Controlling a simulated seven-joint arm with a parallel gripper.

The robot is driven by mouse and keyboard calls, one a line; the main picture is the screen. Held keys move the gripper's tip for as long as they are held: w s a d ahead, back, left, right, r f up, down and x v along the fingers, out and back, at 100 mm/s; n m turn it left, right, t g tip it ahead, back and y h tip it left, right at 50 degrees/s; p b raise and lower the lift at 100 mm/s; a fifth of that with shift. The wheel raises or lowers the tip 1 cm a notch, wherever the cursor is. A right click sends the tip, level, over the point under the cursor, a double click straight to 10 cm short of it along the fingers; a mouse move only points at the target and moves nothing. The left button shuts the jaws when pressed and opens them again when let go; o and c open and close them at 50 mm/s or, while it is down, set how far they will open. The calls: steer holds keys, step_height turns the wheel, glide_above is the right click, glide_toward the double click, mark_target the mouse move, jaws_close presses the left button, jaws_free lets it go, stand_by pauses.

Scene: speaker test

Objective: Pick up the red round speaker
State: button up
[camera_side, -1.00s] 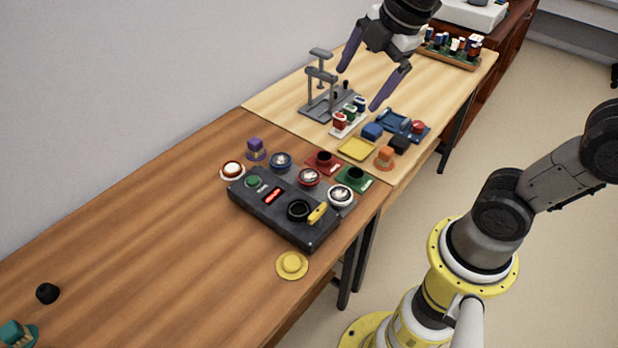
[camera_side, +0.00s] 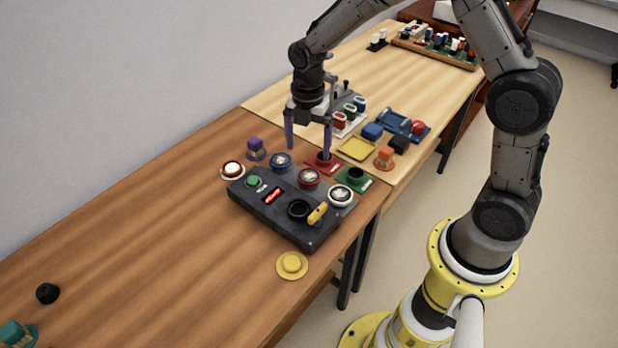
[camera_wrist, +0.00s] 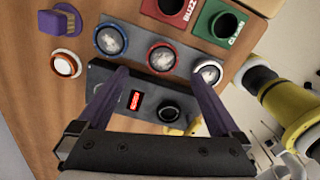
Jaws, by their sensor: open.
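The red round speaker (camera_side: 308,178) sits between the blue round speaker (camera_side: 281,161) and the white round speaker (camera_side: 341,195), along the back of the black test box (camera_side: 280,222). In the wrist view the red speaker (camera_wrist: 161,56) lies ahead of the fingertips, between the blue (camera_wrist: 111,39) and white (camera_wrist: 207,73) ones. My gripper (camera_side: 308,153) is open, pointing down, above and behind the speaker row. Its purple fingers (camera_wrist: 160,75) are spread wide with nothing between them. In the side view the right finger overlaps the red buzzer holder (camera_side: 323,162); whether it touches cannot be told.
The green holder (camera_side: 355,179) stands right of the red holder. A yellow round piece (camera_side: 292,265) lies in front of the box. The brown table's left side is mostly clear.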

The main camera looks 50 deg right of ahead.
mark_target(309, 174)
steer(key=f, duration=0.8)
steer(key=shift+s+f, duration=0.25)
steer(key=c, duration=1.2)
steer(key=shift+c, duration=0.2)
steer(key=shift+r, duration=0.2)
